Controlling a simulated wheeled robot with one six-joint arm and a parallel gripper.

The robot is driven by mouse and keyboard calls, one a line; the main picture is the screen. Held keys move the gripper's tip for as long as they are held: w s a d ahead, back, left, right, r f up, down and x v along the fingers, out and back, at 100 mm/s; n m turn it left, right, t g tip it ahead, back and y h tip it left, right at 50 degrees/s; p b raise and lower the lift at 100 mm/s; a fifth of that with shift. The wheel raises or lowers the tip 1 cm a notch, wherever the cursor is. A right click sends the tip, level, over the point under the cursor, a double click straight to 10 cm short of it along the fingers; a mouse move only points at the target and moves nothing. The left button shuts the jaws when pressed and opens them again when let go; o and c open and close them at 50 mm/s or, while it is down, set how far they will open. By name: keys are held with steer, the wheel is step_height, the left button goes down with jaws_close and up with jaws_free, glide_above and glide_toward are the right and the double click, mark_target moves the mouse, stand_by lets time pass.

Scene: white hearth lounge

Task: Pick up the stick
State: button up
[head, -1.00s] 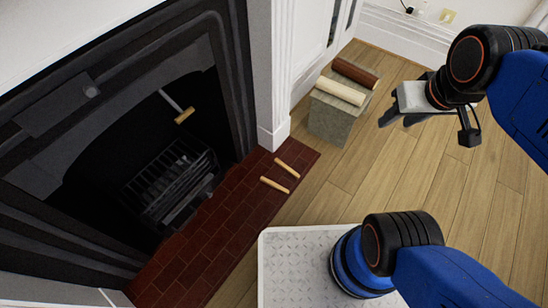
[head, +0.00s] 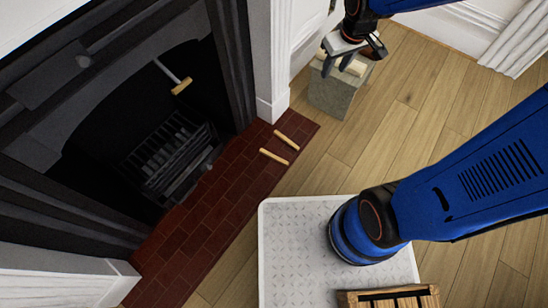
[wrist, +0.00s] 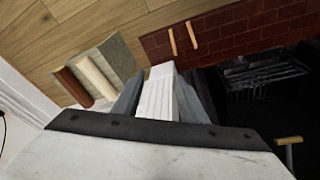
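Two short pale wooden sticks (head: 279,147) lie close together on the red brick hearth; they also show in the wrist view (wrist: 182,41). I cannot tell which one the task means. My gripper (head: 336,64) is high in the head view, in front of the stone block and well apart from the sticks. In the wrist view its two grey fingers (wrist: 158,98) stand apart, with the white fireplace surround showing between them. It is open and holds nothing.
A stone block (head: 331,95) bears a brown roll (wrist: 72,86) and a cream roll (wrist: 97,77). A black grate (head: 172,160) and a wooden-handled tool (head: 181,87) are in the fireplace. A wooden crate (head: 390,296) sits at the bottom. The wood floor (head: 420,115) at right is clear.

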steer(key=w+a+f+n, duration=0.2)
steer(key=w+a+f, duration=0.35)
steer(key=f, duration=0.45)
steer(key=n+g, duration=0.3)
steer(key=n, duration=0.2)
glide_above(274, 156)
step_height(274, 156, down, 34)
steer(key=r, duration=0.1)
steer(key=shift+h, duration=0.3)
steer(key=f, duration=1.1)
steer(key=shift+a+f, duration=0.15)
steer(key=shift+a, duration=0.05)
steer(key=shift+s+d+f, duration=0.1)
steer(key=shift+f, duration=1.25)
steer(key=shift+d+f, duration=0.1)
steer(key=shift+f, duration=1.2)
jaws_close()
